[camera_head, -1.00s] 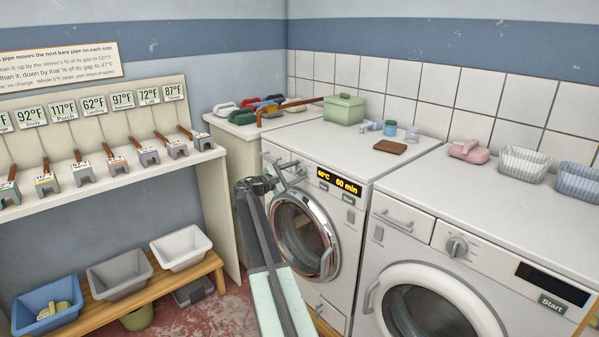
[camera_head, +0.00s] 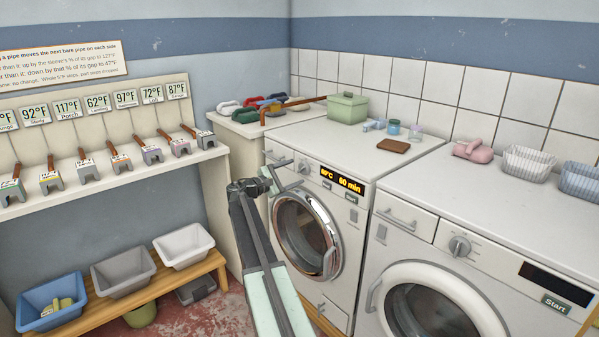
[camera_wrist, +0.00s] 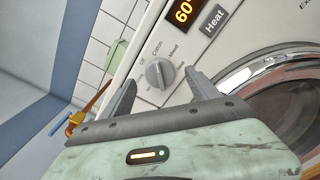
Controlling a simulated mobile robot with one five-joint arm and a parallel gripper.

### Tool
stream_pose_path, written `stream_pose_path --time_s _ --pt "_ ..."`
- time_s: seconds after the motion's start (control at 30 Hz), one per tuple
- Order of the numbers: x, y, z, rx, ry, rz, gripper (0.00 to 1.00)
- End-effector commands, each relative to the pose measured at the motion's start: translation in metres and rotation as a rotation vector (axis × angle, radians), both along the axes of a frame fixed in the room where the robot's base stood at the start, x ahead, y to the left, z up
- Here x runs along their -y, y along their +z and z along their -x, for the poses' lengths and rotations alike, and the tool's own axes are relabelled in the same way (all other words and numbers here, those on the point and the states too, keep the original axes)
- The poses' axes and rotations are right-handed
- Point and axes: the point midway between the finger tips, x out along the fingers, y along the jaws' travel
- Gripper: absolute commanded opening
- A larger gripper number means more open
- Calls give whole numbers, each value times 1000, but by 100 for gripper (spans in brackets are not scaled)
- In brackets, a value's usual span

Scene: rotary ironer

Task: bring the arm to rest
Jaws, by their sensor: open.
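My gripper (camera_head: 281,176) is in front of the upper left of the left machine (camera_head: 340,215). In the wrist view my gripper (camera_wrist: 165,92) has its two grey fingers spread apart with nothing between them. My arm reaches up from the bottom middle of the head view.
A second machine (camera_head: 450,265) stands to the right. A wall shelf (camera_head: 110,175) with temperature labels and several grey clips is at left. Below it a wooden bench (camera_head: 150,290) holds blue, grey and white tubs. A green box (camera_head: 347,107) sits on the left machine.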

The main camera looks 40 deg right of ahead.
Motion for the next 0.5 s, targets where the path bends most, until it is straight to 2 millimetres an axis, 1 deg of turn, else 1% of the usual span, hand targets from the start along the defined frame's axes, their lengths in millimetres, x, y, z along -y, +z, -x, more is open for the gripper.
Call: stream_pose_path --time_s 0.03,0.1,0.2,0.5 --pt "-12 0 0 0 3 0 70" --pt "-26 0 0 0 1 0 70" --pt "-37 0 -1 0 1 -1 70" --pt "-39 0 -2 0 -1 -1 70"
